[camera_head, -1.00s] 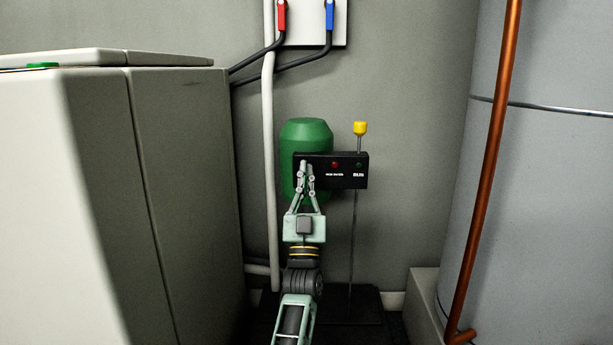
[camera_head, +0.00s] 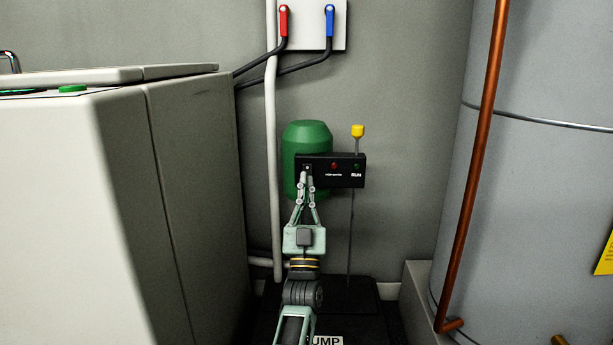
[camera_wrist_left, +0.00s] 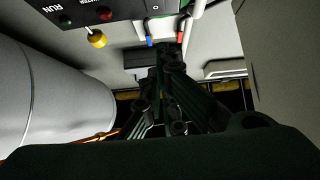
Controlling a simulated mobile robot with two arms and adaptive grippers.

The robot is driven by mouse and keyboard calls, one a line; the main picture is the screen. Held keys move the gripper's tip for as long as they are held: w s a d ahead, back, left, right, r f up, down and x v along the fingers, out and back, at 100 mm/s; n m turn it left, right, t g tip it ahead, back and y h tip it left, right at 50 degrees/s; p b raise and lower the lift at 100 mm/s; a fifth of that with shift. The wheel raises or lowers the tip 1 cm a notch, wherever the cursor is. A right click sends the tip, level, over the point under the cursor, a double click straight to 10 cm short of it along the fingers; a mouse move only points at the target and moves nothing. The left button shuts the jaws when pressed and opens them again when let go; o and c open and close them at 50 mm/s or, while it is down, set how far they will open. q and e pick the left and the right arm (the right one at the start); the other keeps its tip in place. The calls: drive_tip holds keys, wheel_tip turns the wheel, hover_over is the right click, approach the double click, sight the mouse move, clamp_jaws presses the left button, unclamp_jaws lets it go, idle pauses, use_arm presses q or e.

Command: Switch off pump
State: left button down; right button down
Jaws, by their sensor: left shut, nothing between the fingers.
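The pump is a green rounded body (camera_head: 307,135) with a black control box (camera_head: 345,172) on its front, low against the back wall. The box carries a red light (camera_head: 333,166), a dark green light near the label RUN (camera_head: 356,166), and a small switch (camera_head: 307,167) at its left end. My left gripper (camera_head: 307,180) is shut and empty, its tips just below that switch; I cannot tell whether they touch. In the left wrist view the control box (camera_wrist_left: 75,14) is at the top, upside down, and the fingers are dark. My right gripper is not in view.
A yellow-topped rod (camera_head: 358,131) stands behind the box. A pale cabinet (camera_head: 190,190) closes off the left; a grey tank (camera_head: 545,180) with a copper pipe (camera_head: 480,150) closes off the right. A white pipe (camera_head: 270,150) runs beside the pump, under red and blue valve levers.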

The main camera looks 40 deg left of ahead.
use_arm(q)
drive_tip(key=p+v, duration=0.2)
drive_tip(key=v, duration=0.5)
drive_tip(key=shift+s+d+r, duration=0.15)
drive_tip(key=shift+s+d, duration=0.25)
drive_tip(key=shift+s, duration=0.1)
